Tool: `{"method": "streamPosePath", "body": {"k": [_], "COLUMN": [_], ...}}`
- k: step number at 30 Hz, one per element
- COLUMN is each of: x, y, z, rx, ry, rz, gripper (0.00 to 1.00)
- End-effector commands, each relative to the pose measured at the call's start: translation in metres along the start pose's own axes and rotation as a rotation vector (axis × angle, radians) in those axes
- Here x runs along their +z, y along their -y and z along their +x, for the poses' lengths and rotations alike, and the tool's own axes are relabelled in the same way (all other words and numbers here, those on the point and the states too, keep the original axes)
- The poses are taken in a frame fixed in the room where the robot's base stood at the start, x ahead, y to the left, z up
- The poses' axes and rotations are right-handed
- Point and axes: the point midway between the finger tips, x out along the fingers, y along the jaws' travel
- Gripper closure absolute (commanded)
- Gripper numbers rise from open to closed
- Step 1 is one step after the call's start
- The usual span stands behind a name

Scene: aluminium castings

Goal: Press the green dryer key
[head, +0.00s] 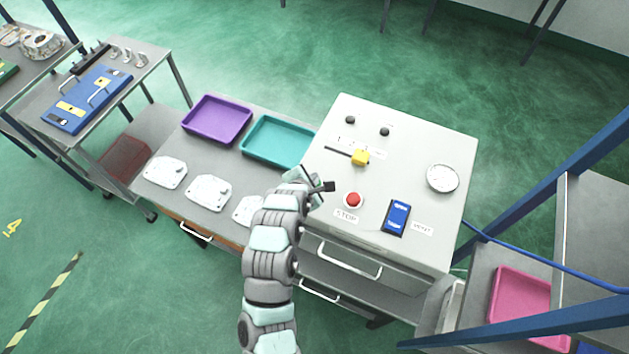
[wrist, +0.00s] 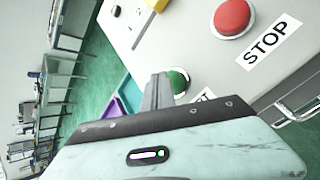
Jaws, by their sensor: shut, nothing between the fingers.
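The green key (wrist: 178,81) shows in the wrist view as a round green button on the pale panel, partly hidden by my fingers. In the head view my gripper and arm hide it. My gripper (wrist: 160,79) is shut and empty, its fingertips right beside the green key's left side in the picture. I cannot tell whether they touch it. In the head view my gripper (head: 308,184) is over the left edge of the white control cabinet (head: 405,160). A label beside the key is mostly covered by my gripper.
The red STOP button (head: 353,200), a yellow slider knob (head: 360,157), a blue rocker switch (head: 396,217) and a round gauge (head: 442,178) share the panel. A teal tray (head: 278,143), a purple tray (head: 217,119) and white castings (head: 208,193) lie on the bench to the left.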

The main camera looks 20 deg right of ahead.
Motion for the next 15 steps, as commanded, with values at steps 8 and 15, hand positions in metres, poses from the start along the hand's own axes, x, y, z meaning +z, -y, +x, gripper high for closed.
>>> {"method": "streamPosePath", "body": {"k": [8, 15], "x": [-0.0017, -0.0029], "y": [0.0016, 0.0034], "z": [0.0022, 0.0043], "rx": [0.0, -0.001], "ry": [0.0, 0.001], "rz": [0.0, -0.001], "gripper": [1.0, 1.0]}}
